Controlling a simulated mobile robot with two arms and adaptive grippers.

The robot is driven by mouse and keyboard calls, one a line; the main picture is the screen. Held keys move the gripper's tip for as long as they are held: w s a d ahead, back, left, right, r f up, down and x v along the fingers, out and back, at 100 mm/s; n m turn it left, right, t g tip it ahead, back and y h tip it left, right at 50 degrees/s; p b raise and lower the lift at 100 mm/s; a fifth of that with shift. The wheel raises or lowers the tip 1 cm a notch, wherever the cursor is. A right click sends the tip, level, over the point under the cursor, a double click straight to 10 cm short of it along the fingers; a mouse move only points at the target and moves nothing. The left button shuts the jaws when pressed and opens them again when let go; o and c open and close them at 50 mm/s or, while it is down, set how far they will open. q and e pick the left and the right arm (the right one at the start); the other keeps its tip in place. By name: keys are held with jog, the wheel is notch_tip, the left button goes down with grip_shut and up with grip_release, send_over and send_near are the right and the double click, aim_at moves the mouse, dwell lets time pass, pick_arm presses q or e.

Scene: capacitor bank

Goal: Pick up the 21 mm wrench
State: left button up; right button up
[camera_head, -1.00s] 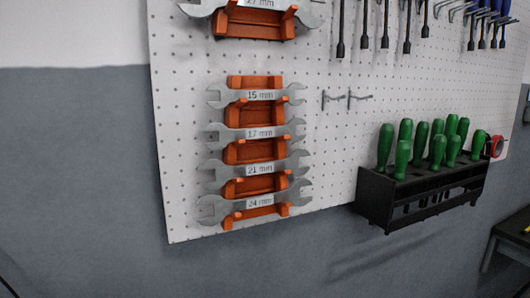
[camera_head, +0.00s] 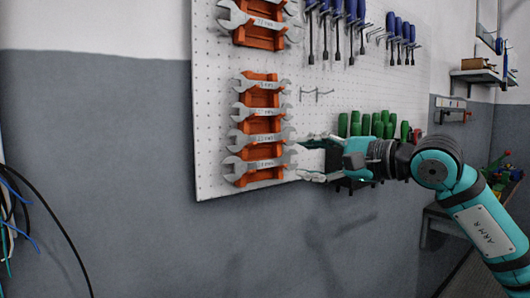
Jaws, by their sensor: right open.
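The 21 mm wrench (camera_head: 262,138) is a grey double open-ended wrench. It lies level in an orange holder (camera_head: 262,97) on the pegboard, third from the top in the lower stack. Above it are the 15 mm wrench (camera_head: 262,84) and the 17 mm wrench (camera_head: 261,111); below it is the 24 mm wrench (camera_head: 262,163). Labels are hard to read now but were clear earlier. My right gripper (camera_head: 306,159) is open, just right of the two lower wrenches, pointing left. I cannot tell its distance from the board. My left gripper is not in view.
The white pegboard (camera_head: 215,130) also holds larger wrenches (camera_head: 262,20) above, blue-handled screwdrivers (camera_head: 350,12) and bare hooks (camera_head: 317,93). Green-handled tools (camera_head: 377,124) stand behind my right gripper, their rack mostly hidden. Cables (camera_head: 45,205) hang at the far left. Space left of the board is clear.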

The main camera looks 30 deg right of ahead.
jog(key=s+r+n+t+h, duration=0.1)
jog(key=s+r+n+h, duration=0.1)
jog(key=s+r+h, duration=0.15)
jog(key=p, duration=1.1)
send_near(265, 138)
jog(key=w, duration=0.3)
jog(key=shift+w+f, duration=0.2)
jog(key=shift+w, duration=0.5)
jog(key=shift+w+r+p, duration=0.1)
jog(key=shift+w+p, duration=0.1)
jog(key=shift+p, duration=0.35)
jog(key=w+p, duration=0.1)
jog(key=w, duration=0.1)
jog(key=w+p, duration=0.2)
jog(key=shift+a, duration=0.2)
jog(key=shift+w+f+p, duration=0.3)
jog(key=shift+w, duration=0.05)
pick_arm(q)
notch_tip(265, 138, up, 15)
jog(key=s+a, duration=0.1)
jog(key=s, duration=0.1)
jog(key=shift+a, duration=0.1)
pick_arm(e)
jog(key=shift+s, duration=0.1)
jog(key=shift+c, duration=0.2)
